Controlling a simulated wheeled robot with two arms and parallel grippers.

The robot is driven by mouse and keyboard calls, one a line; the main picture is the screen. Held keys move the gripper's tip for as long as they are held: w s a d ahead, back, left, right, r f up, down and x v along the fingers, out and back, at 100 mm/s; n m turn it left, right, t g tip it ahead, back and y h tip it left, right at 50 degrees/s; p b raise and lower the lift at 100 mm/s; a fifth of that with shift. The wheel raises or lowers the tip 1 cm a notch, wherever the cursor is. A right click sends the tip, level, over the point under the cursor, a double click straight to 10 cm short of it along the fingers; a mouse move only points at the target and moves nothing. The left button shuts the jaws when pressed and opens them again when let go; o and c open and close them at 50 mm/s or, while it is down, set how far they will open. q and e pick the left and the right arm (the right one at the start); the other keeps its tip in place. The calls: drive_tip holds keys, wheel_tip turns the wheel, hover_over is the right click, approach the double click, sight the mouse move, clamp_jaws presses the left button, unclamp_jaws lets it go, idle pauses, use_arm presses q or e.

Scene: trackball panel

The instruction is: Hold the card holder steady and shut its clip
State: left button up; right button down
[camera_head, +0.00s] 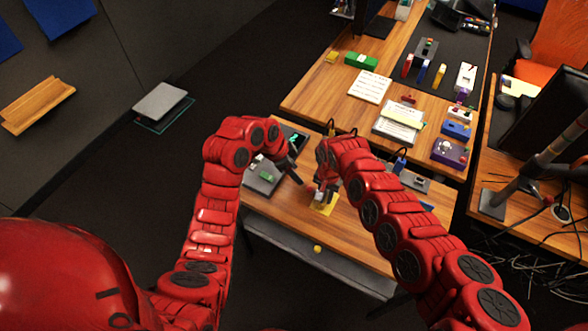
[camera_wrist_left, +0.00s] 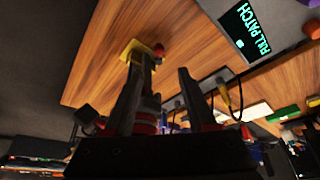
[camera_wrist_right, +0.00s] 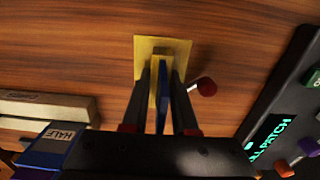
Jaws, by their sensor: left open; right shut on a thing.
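The card holder has a flat yellow base (camera_head: 325,204) on the wooden desk, a yellow upright part (camera_wrist_right: 154,77) and a red ball-ended lever (camera_wrist_right: 206,86). My right gripper (camera_wrist_right: 161,75) is shut on the upright part from above. A thin blue piece (camera_wrist_right: 163,96) shows between its fingers. The lever sticks out to the right in the right wrist view. My left gripper (camera_head: 299,183) is open and empty, left of the holder in the head view. In the left wrist view, the holder base (camera_wrist_left: 128,50) and red ball (camera_wrist_left: 159,48) appear beyond one finger. Fingers partly hide the holder.
A dark panel with a lit screen (camera_wrist_left: 245,30) stands left of the holder in the head view. A blue box labelled HALF (camera_wrist_right: 52,145) and a pale block (camera_wrist_right: 45,108) lie on the holder's other side. Bare desk (camera_wrist_right: 85,50) surrounds the base.

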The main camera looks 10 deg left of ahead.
use_arm(q)
drive_tip(key=shift+s+r, duration=0.15)
drive_tip(key=shift+r, duration=0.15)
drive_tip(key=shift+c, duration=0.3)
